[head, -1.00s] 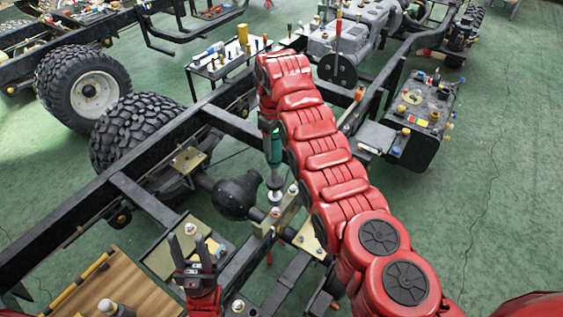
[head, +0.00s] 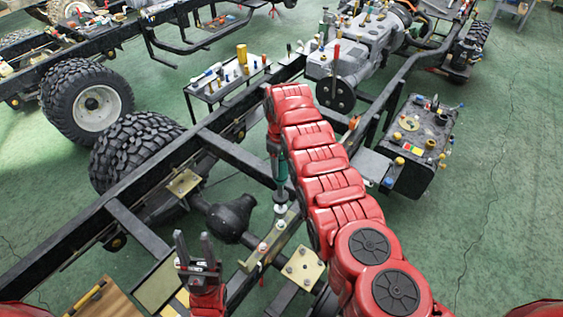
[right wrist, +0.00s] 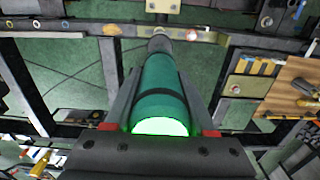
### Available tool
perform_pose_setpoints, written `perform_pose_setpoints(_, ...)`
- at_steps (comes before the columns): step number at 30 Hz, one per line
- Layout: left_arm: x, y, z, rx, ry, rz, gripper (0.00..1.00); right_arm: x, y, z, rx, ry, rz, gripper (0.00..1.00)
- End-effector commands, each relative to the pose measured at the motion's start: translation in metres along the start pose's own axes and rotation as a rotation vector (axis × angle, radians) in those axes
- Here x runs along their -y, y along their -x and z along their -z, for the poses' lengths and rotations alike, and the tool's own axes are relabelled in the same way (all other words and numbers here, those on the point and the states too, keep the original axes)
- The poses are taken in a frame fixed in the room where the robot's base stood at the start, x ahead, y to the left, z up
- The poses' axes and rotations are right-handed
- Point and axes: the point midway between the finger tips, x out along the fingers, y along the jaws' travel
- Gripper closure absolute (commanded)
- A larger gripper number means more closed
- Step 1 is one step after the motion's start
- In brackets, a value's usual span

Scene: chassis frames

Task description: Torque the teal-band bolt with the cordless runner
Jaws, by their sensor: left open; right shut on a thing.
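A green cordless runner (head: 281,168) hangs nearly upright below the end of my red right arm. My right gripper (right wrist: 165,105) is shut around its green body (right wrist: 163,85), one finger on each side. Its grey nose (right wrist: 160,44) points at a tan crossbar (head: 258,257) with pale bolt heads. In the head view its lower end is just above or at the bar's far end; I cannot tell whether it touches a bolt. No teal band on a bolt can be made out. My left gripper (head: 195,248) is open and empty, fingers up, left of the bar.
Black chassis rails (head: 75,225) and a dark axle housing (head: 231,216) surround the crossbar. A tan plate with bolts (head: 303,266) lies to its right. A small tool table (head: 228,82), a grey engine (head: 352,50) and a black box (head: 420,150) stand farther back. Green floor is clear at right.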

Motion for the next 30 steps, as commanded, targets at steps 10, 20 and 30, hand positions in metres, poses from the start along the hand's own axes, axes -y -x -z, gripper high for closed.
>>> perform_pose_setpoints(10,-0.002,0.038,-0.006,0.000,0.000,0.000,0.55,-0.001,-0.040,0.000,-0.001,-0.001,-0.002,1.00)
perform_pose_setpoints(20,-0.003,0.060,-0.010,-0.001,0.000,0.000,0.55,-0.001,-0.064,0.000,-0.002,-0.001,-0.002,1.00)
perform_pose_setpoints(30,-0.003,0.060,-0.010,0.000,0.000,0.000,0.55,-0.001,-0.064,0.001,-0.002,-0.001,-0.002,1.00)
